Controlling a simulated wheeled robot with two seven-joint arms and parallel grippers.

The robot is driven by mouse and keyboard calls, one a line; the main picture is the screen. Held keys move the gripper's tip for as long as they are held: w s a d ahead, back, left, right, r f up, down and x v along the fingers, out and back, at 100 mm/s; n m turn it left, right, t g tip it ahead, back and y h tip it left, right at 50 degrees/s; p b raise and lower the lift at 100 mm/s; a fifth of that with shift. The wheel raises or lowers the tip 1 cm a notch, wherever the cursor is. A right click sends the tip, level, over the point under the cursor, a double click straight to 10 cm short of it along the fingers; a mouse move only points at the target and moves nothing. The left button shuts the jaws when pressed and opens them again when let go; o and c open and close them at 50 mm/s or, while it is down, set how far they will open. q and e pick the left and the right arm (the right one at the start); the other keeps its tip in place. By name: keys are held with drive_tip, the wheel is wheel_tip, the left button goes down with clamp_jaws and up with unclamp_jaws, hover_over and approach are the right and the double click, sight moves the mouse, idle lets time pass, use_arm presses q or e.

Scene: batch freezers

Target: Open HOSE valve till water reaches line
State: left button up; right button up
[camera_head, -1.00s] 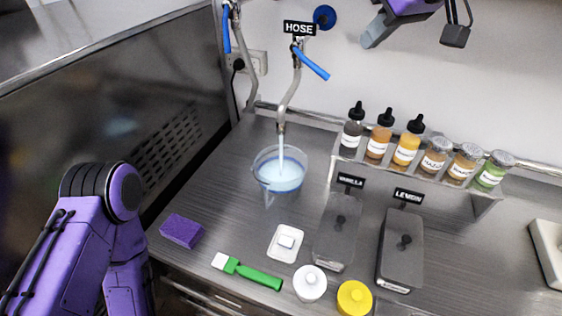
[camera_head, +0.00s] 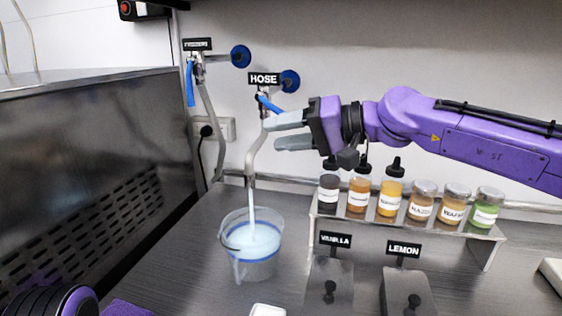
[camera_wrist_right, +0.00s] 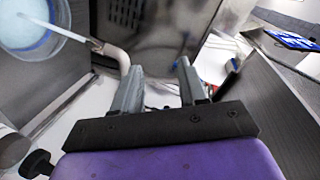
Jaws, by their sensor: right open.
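The HOSE label (camera_head: 264,79) hangs on the back wall above the hose valve's blue handle (camera_head: 268,103), which slants down to the right. A stream of water (camera_head: 250,195) runs from the metal spout (camera_head: 252,158) into a clear jug (camera_head: 255,270) with a blue line. The pale blue water is close to that line; I cannot tell if it meets it. My right gripper (camera_head: 277,132) is open, its fingers pointing left, just below the handle's free end; contact is unclear. The right wrist view shows the open fingers (camera_wrist_right: 160,85) and the jug (camera_wrist_right: 28,45). My left gripper is out of view.
A second valve with a blue handle (camera_head: 190,85) is to the left. A bottle rack (camera_head: 400,226) stands at the right, below my right arm. VANILLA (camera_head: 335,240) and LEMON (camera_head: 404,249) containers sit in front. A steel machine (camera_head: 90,140) fills the left side.

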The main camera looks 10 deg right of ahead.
drive_tip(key=m+t+y+b, duration=0.1)
drive_tip(key=m+t+y, duration=0.15)
drive_tip(key=m, duration=0.25)
drive_tip(key=m+t+h, duration=0.7)
drive_tip(key=m+h, duration=0.1)
drive_tip(key=m, duration=0.9)
approach(278, 109)
drive_tip(key=d+f, duration=0.1)
drive_tip(key=f, duration=0.1)
use_arm(q)
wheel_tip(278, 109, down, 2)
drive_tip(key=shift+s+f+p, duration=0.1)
drive_tip(key=shift+p, duration=0.5)
use_arm(e)
drive_tip(key=x, duration=1.1)
drive_tip(key=shift+w+d, duration=0.2)
drive_tip(key=shift+d, duration=0.1)
drive_tip(key=shift+c, duration=0.2)
